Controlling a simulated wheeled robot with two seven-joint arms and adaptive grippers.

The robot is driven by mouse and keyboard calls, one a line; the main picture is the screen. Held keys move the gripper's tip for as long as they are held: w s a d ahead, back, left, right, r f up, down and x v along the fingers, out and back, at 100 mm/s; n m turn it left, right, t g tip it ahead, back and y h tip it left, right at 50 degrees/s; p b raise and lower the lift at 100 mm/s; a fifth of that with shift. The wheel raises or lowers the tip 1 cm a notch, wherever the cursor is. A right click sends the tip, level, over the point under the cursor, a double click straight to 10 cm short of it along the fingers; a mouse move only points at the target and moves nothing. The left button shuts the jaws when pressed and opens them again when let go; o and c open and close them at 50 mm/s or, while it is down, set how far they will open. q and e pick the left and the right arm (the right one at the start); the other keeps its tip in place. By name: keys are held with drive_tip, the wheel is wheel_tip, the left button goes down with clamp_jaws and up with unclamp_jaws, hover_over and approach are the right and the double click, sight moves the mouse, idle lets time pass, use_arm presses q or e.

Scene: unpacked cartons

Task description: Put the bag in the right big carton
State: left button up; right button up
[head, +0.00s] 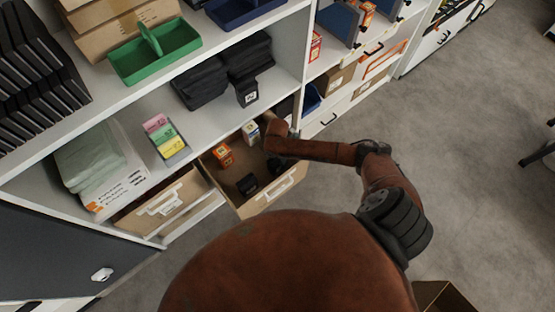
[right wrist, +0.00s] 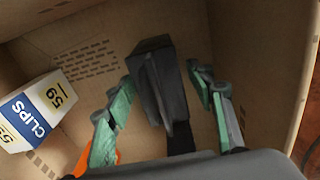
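In the right wrist view a dark, block-like object (right wrist: 163,85) lies in a cardboard carton; I cannot tell whether it is the bag. My right gripper (right wrist: 164,76) has its green fingers spread on either side of it, with a gap on the right. In the head view my right arm reaches to a pulled-out carton (head: 262,203) in the lower shelf; the fingers are hidden there. Part of another carton (head: 445,299) shows at the bottom right edge. My left gripper is out of view.
A white and blue clips box (right wrist: 35,112) stands close left of the fingers, with something orange beside it. The carton also holds an orange box (head: 223,155) and a small black item (head: 247,185). A closed carton (head: 163,203) sits to its left.

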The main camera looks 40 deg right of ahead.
use_arm(q)
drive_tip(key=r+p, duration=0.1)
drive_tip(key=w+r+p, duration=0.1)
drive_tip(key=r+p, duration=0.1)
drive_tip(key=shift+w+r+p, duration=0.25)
drive_tip(key=shift+p, duration=0.1)
use_arm(e)
wheel_tip(320, 180, up, 12)
drive_tip(key=shift+r, duration=0.15)
